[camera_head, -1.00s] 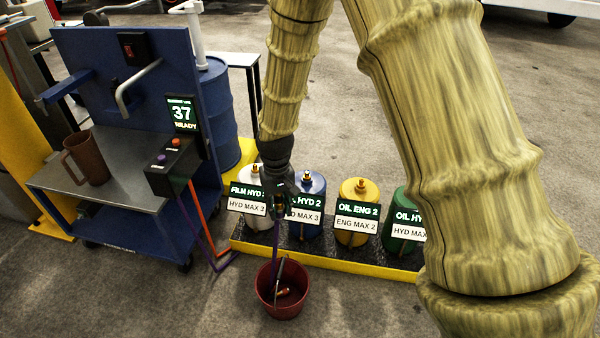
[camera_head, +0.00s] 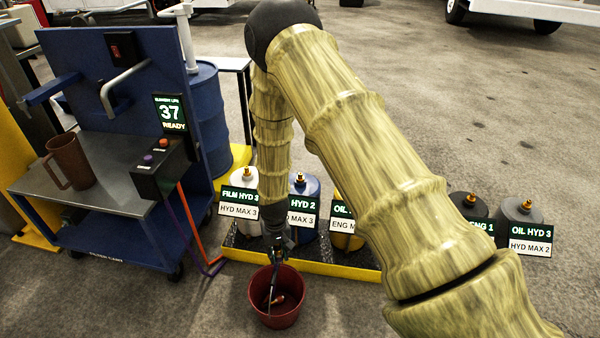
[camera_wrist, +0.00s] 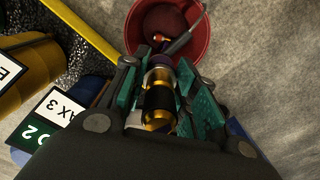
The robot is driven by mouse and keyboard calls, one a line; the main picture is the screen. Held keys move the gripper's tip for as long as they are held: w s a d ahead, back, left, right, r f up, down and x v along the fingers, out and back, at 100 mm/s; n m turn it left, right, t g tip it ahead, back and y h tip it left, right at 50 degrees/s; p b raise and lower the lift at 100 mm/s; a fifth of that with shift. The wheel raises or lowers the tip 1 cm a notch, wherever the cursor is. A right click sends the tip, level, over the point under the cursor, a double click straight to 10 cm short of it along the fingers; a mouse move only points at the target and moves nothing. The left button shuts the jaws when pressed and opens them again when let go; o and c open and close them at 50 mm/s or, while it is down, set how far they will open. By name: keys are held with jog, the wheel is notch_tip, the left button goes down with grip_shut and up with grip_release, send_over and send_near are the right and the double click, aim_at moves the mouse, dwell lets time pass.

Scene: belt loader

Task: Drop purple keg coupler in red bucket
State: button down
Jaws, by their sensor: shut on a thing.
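My gripper (camera_head: 277,250) points down just above the red bucket (camera_head: 277,318). In the wrist view its teal-padded fingers (camera_wrist: 160,82) are shut on a gold, silver and black coupler (camera_wrist: 157,98). In the wrist view the red bucket (camera_wrist: 203,45) lies just beyond the fingertips. A small copper-coloured piece (camera_head: 278,299) and a thin grey rod (camera_wrist: 186,39) show inside the bucket.
A yellow-edged tray (camera_head: 345,271) with labelled canisters stands right behind the bucket. A blue cart (camera_head: 115,236) with a brown mug (camera_head: 70,162) and a control box (camera_head: 160,172) is at left. Purple and orange hoses (camera_head: 188,218) run to the floor. Floor in front is clear.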

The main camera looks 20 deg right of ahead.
jog(key=shift+f+b, duration=2.3)
jog(key=shift+f, duration=0.45)
jog(key=c, duration=1.1)
grip_release()
jog(key=shift+o, duration=0.2)
notch_tip(320, 180, up, 7)
jog(key=p, duration=0.6)
notch_tip(320, 180, up, 23)
jog(key=s+a+p, duration=0.1)
jog(key=p, duration=0.4)
jog(key=shift+s+a+n, duration=0.15)
jog(key=shift+s+n, duration=0.15)
jog(key=shift+s, duration=0.1)
